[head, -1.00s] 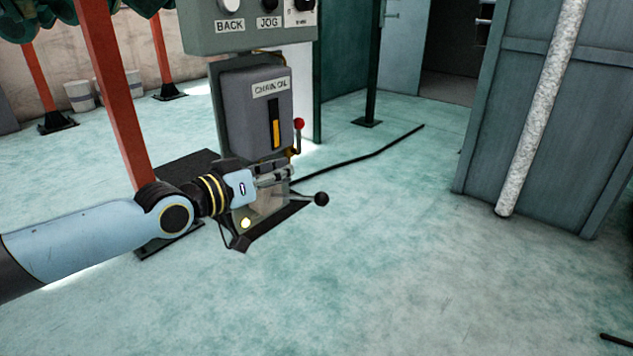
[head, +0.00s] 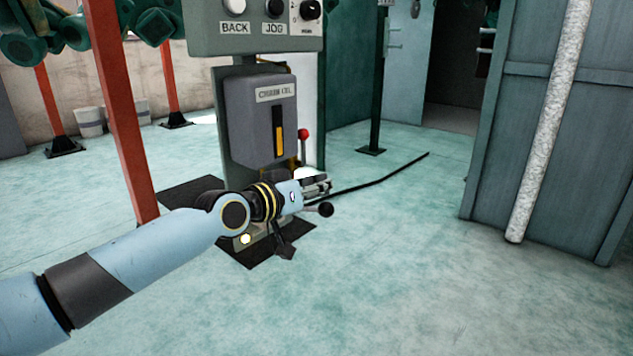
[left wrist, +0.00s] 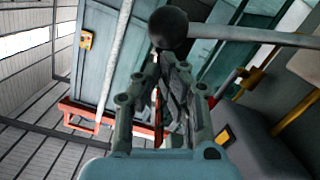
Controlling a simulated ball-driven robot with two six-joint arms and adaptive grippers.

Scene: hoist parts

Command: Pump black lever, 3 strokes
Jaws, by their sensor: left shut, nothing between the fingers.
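The black lever shows as a round black ball knob (head: 326,209) at the lower right of the grey chain oil unit (head: 258,125) in the head view. In the left wrist view the black ball (left wrist: 168,27) sits at the end of a grey rod that runs off to the right. My left gripper (head: 328,182) is shut and empty. In the head view its fingertips lie just above the knob. In the left wrist view the fingertips (left wrist: 170,62) point at the ball; I cannot tell whether they touch it. My arm and gripper hide most of the lever's rod. My right gripper is out of view.
A control box (head: 255,28) with BACK and JOG buttons hangs above the unit. A small red knob (head: 304,134) stands at the unit's right side. A red post (head: 122,110) is at left, a grey cabinet (head: 545,130) at right. The floor at front right is clear.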

